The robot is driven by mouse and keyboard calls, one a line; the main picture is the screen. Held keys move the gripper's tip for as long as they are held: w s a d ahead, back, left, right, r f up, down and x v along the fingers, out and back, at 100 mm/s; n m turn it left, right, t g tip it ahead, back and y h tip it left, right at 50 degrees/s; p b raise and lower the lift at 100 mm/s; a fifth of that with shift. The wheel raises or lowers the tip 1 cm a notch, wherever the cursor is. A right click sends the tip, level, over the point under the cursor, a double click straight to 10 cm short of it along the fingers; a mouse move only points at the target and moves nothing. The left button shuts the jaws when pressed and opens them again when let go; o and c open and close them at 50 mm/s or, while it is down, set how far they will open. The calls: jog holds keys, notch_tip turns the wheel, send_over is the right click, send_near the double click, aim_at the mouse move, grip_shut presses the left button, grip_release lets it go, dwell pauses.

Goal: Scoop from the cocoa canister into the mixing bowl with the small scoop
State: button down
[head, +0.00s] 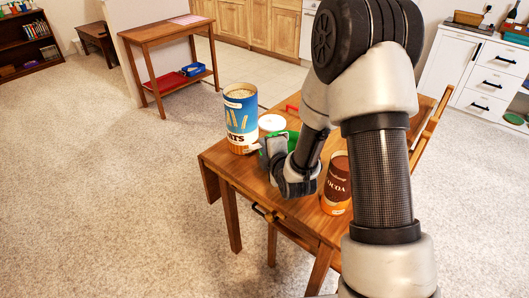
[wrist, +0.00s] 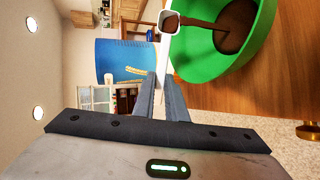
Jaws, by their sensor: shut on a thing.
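My gripper (head: 273,150) is shut on the white handle of the small scoop (wrist: 165,48), over the table's left part. In the wrist view, which is turned sideways, the scoop's small white head (wrist: 169,21) holds brown powder. A brown stream runs from it into the green mixing bowl (wrist: 213,68), where a patch of brown powder (wrist: 238,22) lies. In the head view the green bowl (head: 292,136) is mostly hidden behind my gripper. The brown cocoa canister (head: 337,188) stands upright, right of my gripper, partly hidden by my arm; its opening is not clearly visible.
A tall blue oats canister (head: 241,125) stands at the table's left, close to my gripper. A white round-topped container (head: 271,122) and a red item (head: 291,108) are behind the bowl.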

jog(key=m+t+b, duration=0.2)
jog(key=t+b, duration=0.1)
jog(key=b, duration=0.3)
jog(key=f+m+t+h+b, duration=0.1)
jog(key=m+t+b, duration=0.2)
jog(key=b, duration=0.3)
jog(key=shift+a+f+t, duration=0.1)
jog(key=shift+f+t, duration=0.1)
jog(key=shift+t, duration=0.2)
